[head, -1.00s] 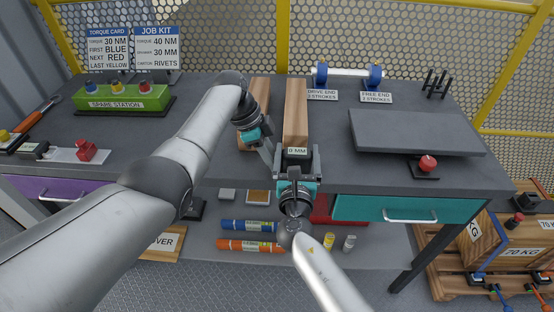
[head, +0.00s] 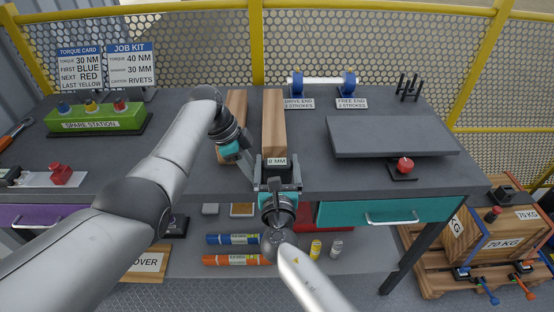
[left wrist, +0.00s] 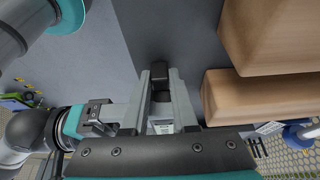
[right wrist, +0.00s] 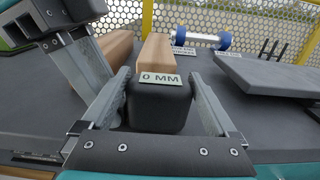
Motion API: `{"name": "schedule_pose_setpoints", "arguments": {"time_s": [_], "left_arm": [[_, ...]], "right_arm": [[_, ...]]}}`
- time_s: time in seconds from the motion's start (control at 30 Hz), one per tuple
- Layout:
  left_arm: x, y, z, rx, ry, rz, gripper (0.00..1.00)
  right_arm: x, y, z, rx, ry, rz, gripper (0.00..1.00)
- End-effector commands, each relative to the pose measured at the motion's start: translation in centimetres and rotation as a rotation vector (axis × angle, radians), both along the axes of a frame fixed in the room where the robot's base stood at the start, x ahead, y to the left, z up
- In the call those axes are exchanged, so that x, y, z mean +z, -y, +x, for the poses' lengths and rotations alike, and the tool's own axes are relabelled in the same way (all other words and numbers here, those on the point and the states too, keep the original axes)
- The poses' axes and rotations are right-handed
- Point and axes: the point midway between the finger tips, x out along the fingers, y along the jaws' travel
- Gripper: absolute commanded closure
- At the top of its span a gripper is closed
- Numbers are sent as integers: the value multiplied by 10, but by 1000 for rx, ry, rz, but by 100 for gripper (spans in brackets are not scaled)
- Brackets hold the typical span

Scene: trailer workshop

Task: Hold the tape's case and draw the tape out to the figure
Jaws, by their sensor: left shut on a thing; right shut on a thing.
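The tape's case (head: 276,170) is a black block with a label reading 0 MM; it shows large in the right wrist view (right wrist: 158,105). My right gripper (head: 277,187) is shut on it from both sides, at the table's front edge. My left gripper (head: 250,170) reaches in from the left, its tips close by the case's left side. In the left wrist view its fingers close on a small dark piece (left wrist: 163,76); I cannot tell whether this is the tape's end. No drawn-out tape shows. The JOB KIT card (head: 131,65) reads MEASURE 30 MM.
Two wooden bars (head: 273,125) lie behind the case. A dark raised plate (head: 390,137) and red button (head: 405,165) stand right. The green spare station (head: 97,121) is left. A teal drawer (head: 385,213) and a shelf with coloured tubes (head: 232,239) lie below.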

Motion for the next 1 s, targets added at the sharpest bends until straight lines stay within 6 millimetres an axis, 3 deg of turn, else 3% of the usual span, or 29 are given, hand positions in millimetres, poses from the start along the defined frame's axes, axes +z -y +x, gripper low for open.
{"name": "schedule_pose_setpoints", "arguments": {"time_s": [1.0], "left_arm": [[0, -61, 1, 3, 2, 2, 100]], "right_arm": [[-1, 0, -1, 0, -2, 0, 60]]}}
